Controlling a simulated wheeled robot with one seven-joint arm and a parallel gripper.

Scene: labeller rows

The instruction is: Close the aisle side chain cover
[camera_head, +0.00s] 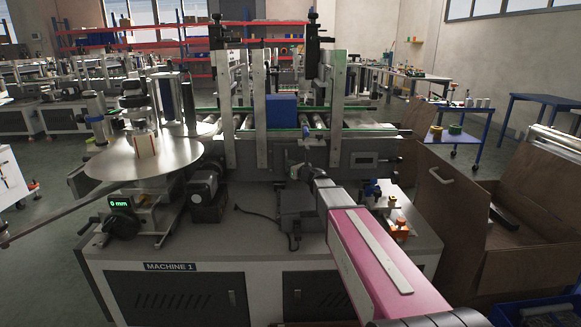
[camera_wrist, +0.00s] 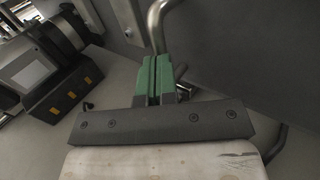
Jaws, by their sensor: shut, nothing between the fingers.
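In the wrist view my gripper (camera_wrist: 158,68) has its green fingers together, with nothing visible between them. A bent metal bar (camera_wrist: 156,28) stands just beyond the fingertips; I cannot tell whether they touch. A flat dark grey panel (camera_wrist: 260,55) fills the upper right; it may be the chain cover, but its hinge and whether it stands open are not clear. Another bent metal piece (camera_wrist: 280,140) shows at lower right, partly hidden by my gripper body. In the head view my arm reaches to the conveyor's near side (camera_head: 365,155); the fingertips are not clearly visible there.
A black unit with orange marks (camera_wrist: 62,85) is at the left in the wrist view. In the head view, a round steel table (camera_head: 150,163) stands left and a blue block (camera_head: 281,111) sits on the conveyor. A brown box-like structure (camera_head: 535,195) stands at right.

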